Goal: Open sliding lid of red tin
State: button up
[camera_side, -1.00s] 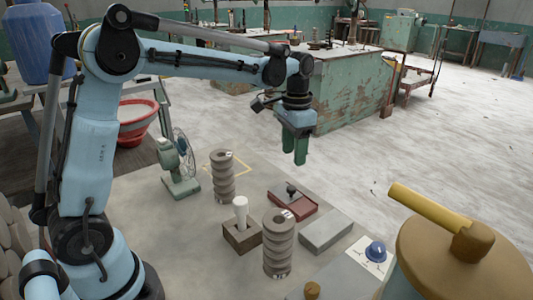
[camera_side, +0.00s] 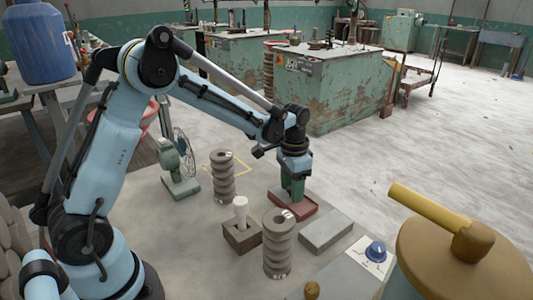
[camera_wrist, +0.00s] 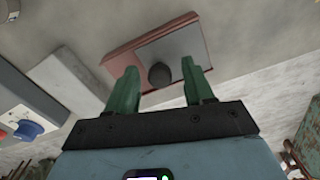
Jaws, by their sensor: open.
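The red tin (camera_side: 306,207) lies on the grey table, partly hidden behind my gripper (camera_side: 292,198) in the side view. In the wrist view, the red tin (camera_wrist: 119,62) carries a grey sliding lid (camera_wrist: 185,42) with a round dark knob (camera_wrist: 160,75). My gripper (camera_wrist: 160,82) has its green fingers apart, one on each side of the knob. The fingers point down at the lid. I cannot tell whether they touch the knob or the lid.
A grey block (camera_side: 326,236) lies just right of the tin. Two ribbed stacks (camera_side: 222,178) (camera_side: 278,245) and a brown box with a white-handled tool (camera_side: 242,236) stand nearby. A green fan (camera_side: 180,165) and a blue knob on a plate (camera_side: 376,251) are farther off.

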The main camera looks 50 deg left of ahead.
grip_shut()
jog(key=d, duration=0.6)
jog(key=shift+d, duration=0.25)
grip_release()
jog(key=shift+r, duration=0.1)
notch_tip(320, 180, up, 12)
dwell(0.7)
